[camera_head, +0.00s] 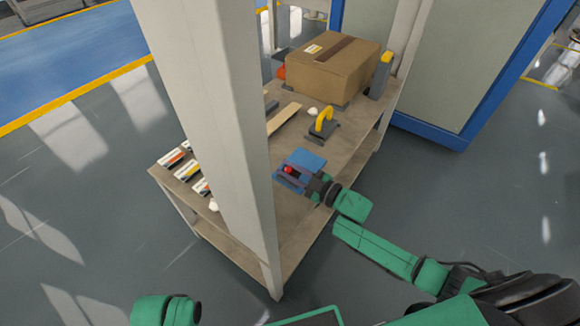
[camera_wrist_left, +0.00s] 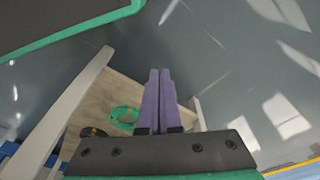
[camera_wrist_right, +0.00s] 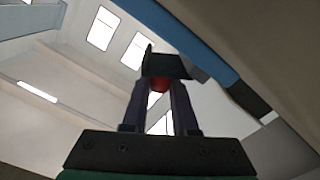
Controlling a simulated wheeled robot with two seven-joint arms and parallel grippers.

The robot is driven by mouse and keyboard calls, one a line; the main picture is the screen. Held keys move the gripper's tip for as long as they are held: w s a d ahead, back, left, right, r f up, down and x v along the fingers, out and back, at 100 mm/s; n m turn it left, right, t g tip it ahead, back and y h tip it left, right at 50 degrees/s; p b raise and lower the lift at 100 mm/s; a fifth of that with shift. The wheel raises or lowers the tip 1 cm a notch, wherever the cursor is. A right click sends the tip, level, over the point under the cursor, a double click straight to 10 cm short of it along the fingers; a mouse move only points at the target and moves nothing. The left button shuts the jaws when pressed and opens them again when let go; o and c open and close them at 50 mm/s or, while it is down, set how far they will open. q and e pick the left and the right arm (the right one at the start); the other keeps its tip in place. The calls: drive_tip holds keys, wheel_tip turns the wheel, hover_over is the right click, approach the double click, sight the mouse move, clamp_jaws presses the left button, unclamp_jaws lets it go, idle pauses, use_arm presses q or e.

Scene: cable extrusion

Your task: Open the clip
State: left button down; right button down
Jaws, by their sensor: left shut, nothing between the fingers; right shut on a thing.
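A device with a blue plate (camera_head: 306,160) sits on the workbench; it appears to be the clip. A red knob (camera_head: 289,170) shows beside the plate, at the fingertips of my right gripper (camera_head: 291,176). In the right wrist view the right gripper (camera_wrist_right: 159,95) is shut on the red knob (camera_wrist_right: 158,84), below a dark bracket (camera_wrist_right: 165,65) and a blue edge (camera_wrist_right: 205,40). The knob is partly hidden by the fingers. My left gripper (camera_wrist_left: 158,75) is shut and empty in the left wrist view, away from the clip.
A pale pillar (camera_head: 215,120) stands in front of the workbench (camera_head: 345,150) and hides part of it. A cardboard box (camera_head: 330,70), a yellow-handled tool (camera_head: 323,122) and several small boxes (camera_head: 187,171) are on the bench. A green ring (camera_wrist_left: 123,115) shows in the left wrist view.

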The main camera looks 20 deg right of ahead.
drive_tip(key=n, duration=0.3)
drive_tip(key=shift+s+a+f, duration=0.1)
drive_tip(key=shift+s+a, duration=0.15)
drive_tip(key=shift+a, duration=0.1)
drive_tip(key=n, duration=0.3)
drive_tip(key=shift+s+a+f+b, duration=0.2)
drive_tip(key=shift+s+a+b, duration=0.1)
drive_tip(key=shift+s+a, duration=0.05)
drive_tip(key=shift+s+a+f+n, duration=0.1)
drive_tip(key=shift+a+n, duration=0.05)
drive_tip(key=shift+n, duration=0.85)
use_arm(q)
drive_tip(key=shift+w+d+r+b, duration=0.15)
drive_tip(key=shift+r+b, duration=0.05)
drive_tip(key=shift+r, duration=0.6)
drive_tip(key=shift+w+d+r+b, duration=0.1)
drive_tip(key=shift+r+b, duration=0.05)
drive_tip(key=shift+r, duration=0.65)
use_arm(e)
drive_tip(key=shift+s+a+n, duration=0.1)
drive_tip(key=shift+n, duration=0.5)
drive_tip(key=c, duration=0.7)
unclamp_jaws()
use_arm(q)
drive_tip(key=shift+s, duration=0.1)
